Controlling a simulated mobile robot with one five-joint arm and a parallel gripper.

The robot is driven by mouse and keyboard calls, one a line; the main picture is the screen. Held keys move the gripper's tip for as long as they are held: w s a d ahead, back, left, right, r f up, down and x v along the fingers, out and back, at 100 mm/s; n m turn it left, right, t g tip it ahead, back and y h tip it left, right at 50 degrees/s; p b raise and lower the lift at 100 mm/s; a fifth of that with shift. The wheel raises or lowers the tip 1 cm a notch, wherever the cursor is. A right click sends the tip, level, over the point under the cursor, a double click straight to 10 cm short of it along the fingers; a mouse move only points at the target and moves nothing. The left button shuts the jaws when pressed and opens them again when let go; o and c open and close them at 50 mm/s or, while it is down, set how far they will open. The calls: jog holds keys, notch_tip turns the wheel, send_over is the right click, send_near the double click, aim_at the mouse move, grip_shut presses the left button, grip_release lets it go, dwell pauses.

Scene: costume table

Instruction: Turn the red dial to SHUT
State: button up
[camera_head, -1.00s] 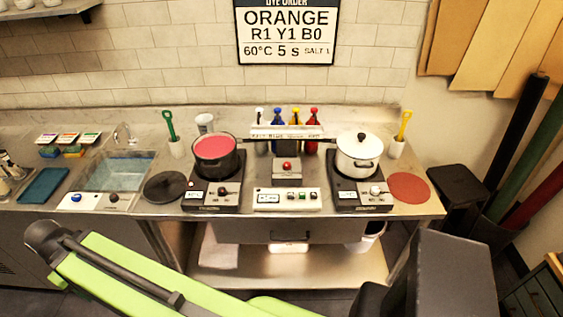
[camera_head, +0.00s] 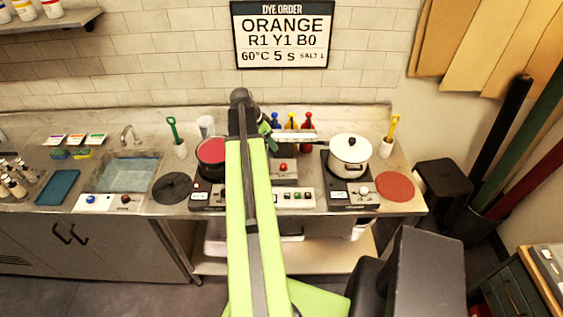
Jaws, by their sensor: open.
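No dial with a readable SHUT mark can be made out. A small panel in front of the sink carries a blue knob (camera_head: 90,199) and a dark reddish knob (camera_head: 125,200); its lettering is too small to read. A red domed knob or button (camera_head: 283,167) tops a grey box between the two hot plates. My raised green arm crosses the middle of the view, in front of the counter. The arm also covers part of the left burner's controls.
A pot of red liquid (camera_head: 211,151) stands on the left burner, partly behind my arm. A white lidded pot (camera_head: 349,153) stands on the right burner. Blue, yellow and red bottles (camera_head: 307,119) stand behind.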

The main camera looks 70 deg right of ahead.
aim_at(284, 165)
jog(key=b+x, duration=1)
jog(key=x, duration=0.1)
jog(key=b+x, duration=0.5)
jog(key=shift+w+a+f, duration=0.1)
jog(key=shift+a+f, duration=0.05)
jog(key=shift+f, duration=0.35)
jog(key=shift+d+f+b, duration=0.2)
jog(key=shift+f+b, duration=0.15)
jog(key=shift+b, duration=0.25)
jog(key=shift+r, duration=0.1)
grip_shut()
